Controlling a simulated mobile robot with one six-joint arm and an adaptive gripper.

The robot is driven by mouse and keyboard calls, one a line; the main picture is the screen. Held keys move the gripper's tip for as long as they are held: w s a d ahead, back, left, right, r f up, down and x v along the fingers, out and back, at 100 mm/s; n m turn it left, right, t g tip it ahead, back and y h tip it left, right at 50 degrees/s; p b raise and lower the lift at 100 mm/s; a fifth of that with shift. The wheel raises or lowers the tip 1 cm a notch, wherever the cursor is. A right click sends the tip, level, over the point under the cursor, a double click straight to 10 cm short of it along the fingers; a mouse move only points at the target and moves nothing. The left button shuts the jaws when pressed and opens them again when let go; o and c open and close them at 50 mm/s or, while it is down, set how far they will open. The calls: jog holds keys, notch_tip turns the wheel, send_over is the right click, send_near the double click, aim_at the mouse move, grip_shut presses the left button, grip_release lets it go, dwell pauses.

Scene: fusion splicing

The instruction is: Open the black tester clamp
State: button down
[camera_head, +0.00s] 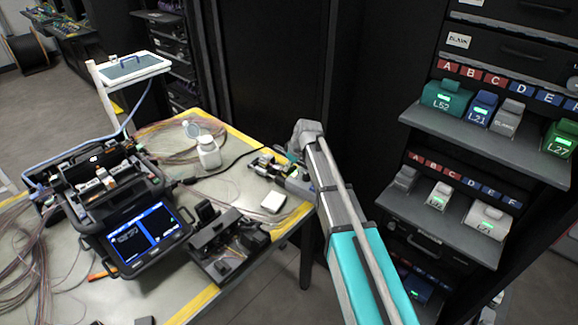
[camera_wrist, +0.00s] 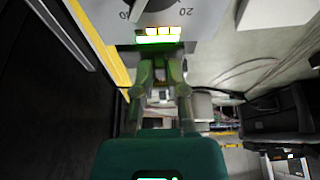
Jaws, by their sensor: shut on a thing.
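The grey tester (camera_wrist: 195,14) has a dial and a lit yellow-green bar, and fills the top of the wrist view. In the head view its body (camera_head: 297,185) shows beside my arm at the table's right edge. My gripper (camera_wrist: 161,72) is at the tester's side, below the lit bar in the wrist view. Its two fingers are shut on a small part there, which I take to be the black tester clamp. The fingers hide most of the clamp, and its lid position cannot be told. In the head view my arm largely covers the gripper.
On the table are a splicer with a lit screen (camera_head: 140,238), a black tool (camera_head: 226,242), a white bottle (camera_head: 208,151), a white box (camera_head: 273,202) and loose fibre (camera_head: 172,143). A rack with shelves (camera_head: 487,140) stands right of my arm. Dark cabinets stand behind.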

aim_at(294, 166)
jog(key=shift+w, duration=0.1)
jog(key=shift+w+d+r+m+g+y, duration=0.2)
jog(key=shift+g+y, duration=0.15)
jog(key=shift+g, duration=0.15)
jog(key=shift+w+d+r+m+g+y, duration=0.1)
jog(key=shift+w+g+y, duration=0.1)
jog(key=shift+g+y, duration=0.25)
jog(key=shift+w+d+r+g+y+b, duration=0.15)
jog(key=shift+w+g+y+b, duration=0.3)
jog(key=shift+g, duration=0.5)
jog(key=shift+w+d+r+m+g+y+b, duration=0.15)
jog(key=shift+m+g+y+b, duration=0.1)
jog(key=shift+g+y+b, duration=0.3)
jog(key=shift+w+d+f+m+g+y+b, duration=0.15)
jog(key=shift+m+g+y+b, duration=0.2)
jog(key=shift+g, duration=0.3)
jog(key=shift+w+d+r+g+y+b, duration=0.1)
jog(key=shift+r+g+y+b, duration=0.2)
jog(key=shift+g+b, duration=0.15)
